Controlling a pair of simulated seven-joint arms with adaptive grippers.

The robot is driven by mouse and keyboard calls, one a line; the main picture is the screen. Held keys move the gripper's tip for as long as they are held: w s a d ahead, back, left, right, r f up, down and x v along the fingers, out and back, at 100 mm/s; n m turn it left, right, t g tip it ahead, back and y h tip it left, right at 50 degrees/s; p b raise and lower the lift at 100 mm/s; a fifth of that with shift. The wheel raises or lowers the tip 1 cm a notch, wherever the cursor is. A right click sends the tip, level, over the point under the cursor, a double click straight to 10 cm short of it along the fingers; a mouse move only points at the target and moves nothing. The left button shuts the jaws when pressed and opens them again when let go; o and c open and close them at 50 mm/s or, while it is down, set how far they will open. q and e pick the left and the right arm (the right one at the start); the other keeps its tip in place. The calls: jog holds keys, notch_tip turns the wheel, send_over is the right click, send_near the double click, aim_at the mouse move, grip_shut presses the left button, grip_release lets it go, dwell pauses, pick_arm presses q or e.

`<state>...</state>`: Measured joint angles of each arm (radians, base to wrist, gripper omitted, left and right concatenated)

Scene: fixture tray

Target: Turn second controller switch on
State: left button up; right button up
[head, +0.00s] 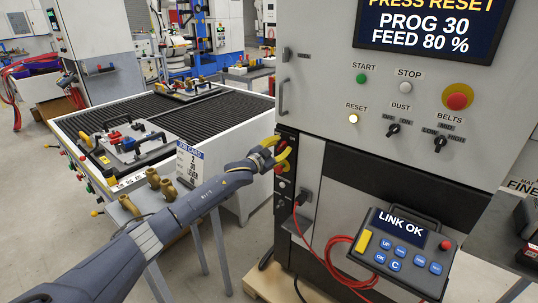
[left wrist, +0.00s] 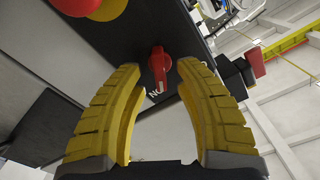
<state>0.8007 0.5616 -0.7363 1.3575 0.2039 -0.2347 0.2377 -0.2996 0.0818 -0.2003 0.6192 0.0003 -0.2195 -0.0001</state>
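A red rotary switch (left wrist: 159,64) sits on a dark panel (left wrist: 128,40) in the left wrist view. Its handle points down the picture toward white lettering on the panel. My left gripper (left wrist: 160,72) is open, with one yellow finger on each side of the switch; whether either finger touches it, I cannot tell. In the head view my left gripper (head: 273,152) is at the dark strip on the left edge of the grey controller cabinet (head: 310,160), and it hides most of the switch there. My right gripper is not in view.
A red and yellow button (left wrist: 108,8) is close to the left finger in the wrist view. The cabinet front carries a DUST knob (head: 393,130), a BELTS knob (head: 441,144) and a screen (head: 430,30). A pendant (head: 405,250) with red cable hangs in front. A fixture table (head: 235,110) stands left.

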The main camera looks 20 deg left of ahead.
pick_arm(q)
jog(key=v, duration=1)
jog(key=shift+s, duration=0.2)
jog(key=shift+a, duration=0.1)
